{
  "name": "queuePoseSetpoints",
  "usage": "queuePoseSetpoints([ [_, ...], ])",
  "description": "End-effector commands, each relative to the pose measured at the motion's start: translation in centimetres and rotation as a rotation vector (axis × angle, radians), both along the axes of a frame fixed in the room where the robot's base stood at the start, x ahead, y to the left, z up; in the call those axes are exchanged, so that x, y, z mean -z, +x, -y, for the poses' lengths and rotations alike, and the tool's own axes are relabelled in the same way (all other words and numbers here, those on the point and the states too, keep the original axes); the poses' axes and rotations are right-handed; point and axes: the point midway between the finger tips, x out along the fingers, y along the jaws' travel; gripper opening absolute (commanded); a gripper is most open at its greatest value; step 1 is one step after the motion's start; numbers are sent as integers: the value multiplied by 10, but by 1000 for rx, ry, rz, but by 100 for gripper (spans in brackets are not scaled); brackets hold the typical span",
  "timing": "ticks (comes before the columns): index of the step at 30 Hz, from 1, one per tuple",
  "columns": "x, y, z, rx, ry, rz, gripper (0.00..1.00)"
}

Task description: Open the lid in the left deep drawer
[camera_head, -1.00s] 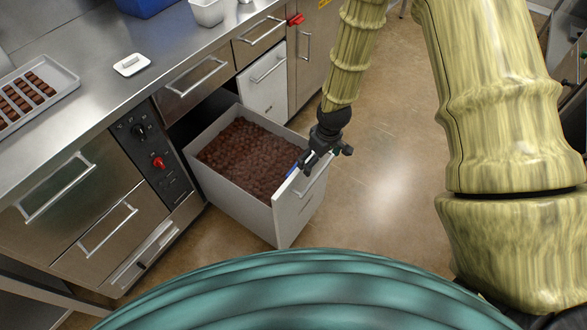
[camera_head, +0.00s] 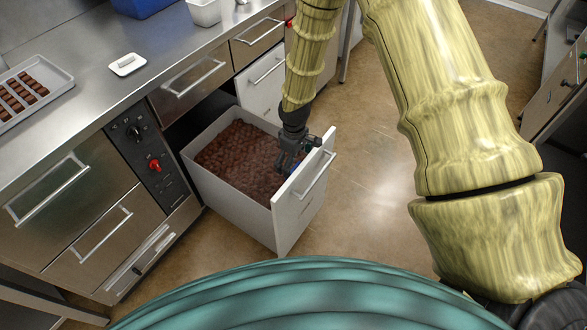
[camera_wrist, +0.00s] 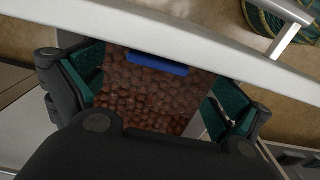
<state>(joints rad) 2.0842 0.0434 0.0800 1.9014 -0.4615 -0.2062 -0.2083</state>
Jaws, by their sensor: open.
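The deep drawer (camera_head: 226,198) is pulled out, and its white front panel (camera_head: 296,222) faces right. Brown round pieces (camera_head: 232,157) fill its inside; in the wrist view they (camera_wrist: 150,92) show between my fingers. I cannot tell whether a clear lid lies over them. A blue bar (camera_wrist: 158,63) lies along the inner side of the front panel; my gripper mostly hides it in the head view. My gripper (camera_head: 287,168) is open and empty, pointing down over the drawer just inside the front panel. The bar lies between its teal-padded fingers in the wrist view, apart from both.
The drawer's bar handle (camera_head: 317,176) sticks out on the front panel. A steel counter (camera_head: 90,95) above the drawer holds a chocolate tray (camera_head: 52,88), a small white lidded item (camera_head: 128,65) and a white container (camera_head: 205,13). The floor (camera_head: 375,165) right of the drawer is clear.

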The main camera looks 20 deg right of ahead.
Motion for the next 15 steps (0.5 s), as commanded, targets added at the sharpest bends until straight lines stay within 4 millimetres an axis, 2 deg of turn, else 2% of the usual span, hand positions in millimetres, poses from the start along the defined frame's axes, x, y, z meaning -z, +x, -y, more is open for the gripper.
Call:
queuePoseSetpoints([
  [6,28,0,0,0,-1,-1,100],
  [15,47,0,0,1,0,0,100],
])
